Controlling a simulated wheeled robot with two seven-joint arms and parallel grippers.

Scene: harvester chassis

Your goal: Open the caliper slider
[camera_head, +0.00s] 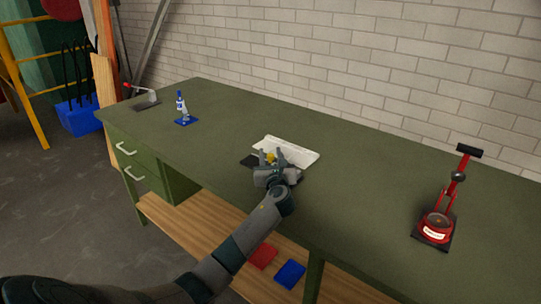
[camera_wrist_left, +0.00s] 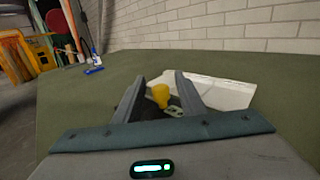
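My left gripper (camera_head: 271,156) reaches over the green workbench from its front edge. Its two fingers stand apart in the left wrist view (camera_wrist_left: 160,84). A small yellow knob-like part (camera_head: 270,157) shows between the fingers, and it also shows in the left wrist view (camera_wrist_left: 160,95). A small grey piece (camera_wrist_left: 174,112) lies just below it. I cannot tell whether the fingers touch the yellow part. No caliper slider can be made out for sure; the gripper hides part of this spot. My right gripper is not in view.
A red press (camera_head: 437,227) stands right. The green bench top (camera_head: 360,185) between is clear.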

